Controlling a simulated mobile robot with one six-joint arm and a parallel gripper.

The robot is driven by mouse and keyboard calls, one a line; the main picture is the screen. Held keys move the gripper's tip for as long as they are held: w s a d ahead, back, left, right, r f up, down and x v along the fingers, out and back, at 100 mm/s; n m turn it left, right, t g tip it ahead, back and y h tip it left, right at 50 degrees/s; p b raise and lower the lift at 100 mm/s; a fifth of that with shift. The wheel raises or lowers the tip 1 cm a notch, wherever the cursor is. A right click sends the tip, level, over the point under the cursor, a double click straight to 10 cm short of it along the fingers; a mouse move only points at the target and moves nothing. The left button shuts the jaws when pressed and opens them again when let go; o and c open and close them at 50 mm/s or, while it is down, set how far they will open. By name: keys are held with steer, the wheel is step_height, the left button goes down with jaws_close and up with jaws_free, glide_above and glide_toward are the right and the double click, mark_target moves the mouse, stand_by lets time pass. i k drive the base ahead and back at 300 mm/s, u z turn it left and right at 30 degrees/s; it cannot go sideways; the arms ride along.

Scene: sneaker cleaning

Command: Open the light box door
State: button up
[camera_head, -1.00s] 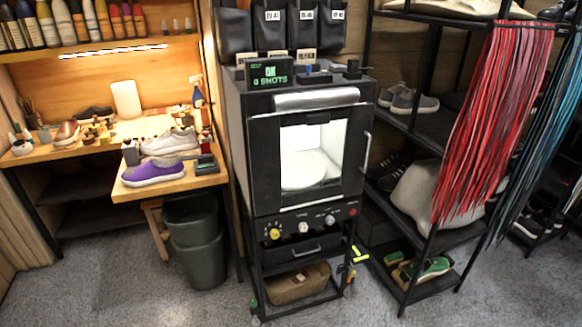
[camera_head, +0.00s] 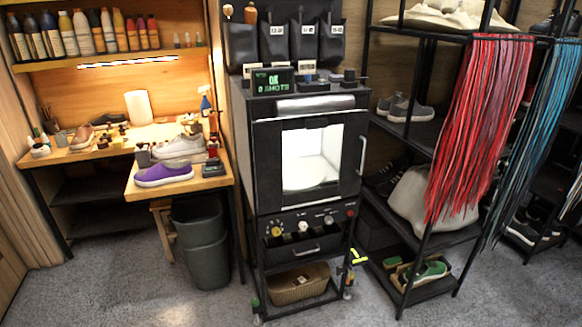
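The light box (camera_head: 262,170) is a black cabinet on a wheeled stand in the middle of the head view. Its door (camera_head: 348,195) has a black frame around a window and looks shut. Through the window a bright white interior (camera_head: 308,160) with a round white platform shows, with no shoe visible on it. A vertical metal handle (camera_head: 363,156) is on the door's right side. Knobs (camera_head: 303,226) sit below the door, and a green display (camera_head: 272,80) stands on top. My gripper is not in view.
A wooden bench (camera_head: 130,188) with a purple sneaker (camera_head: 164,174) and a grey bin (camera_head: 203,250) stand to the left. A black shelf rack (camera_head: 432,238) with red laces (camera_head: 474,125) stands close on the right. Grey floor (camera_head: 390,308) is open in front.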

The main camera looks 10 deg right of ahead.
mark_target(267, 136)
steer(key=z, duration=0.15)
steer(key=i, duration=0.9)
steer(key=z, duration=0.05)
steer(key=k, duration=0.5)
steer(key=u, duration=0.8)
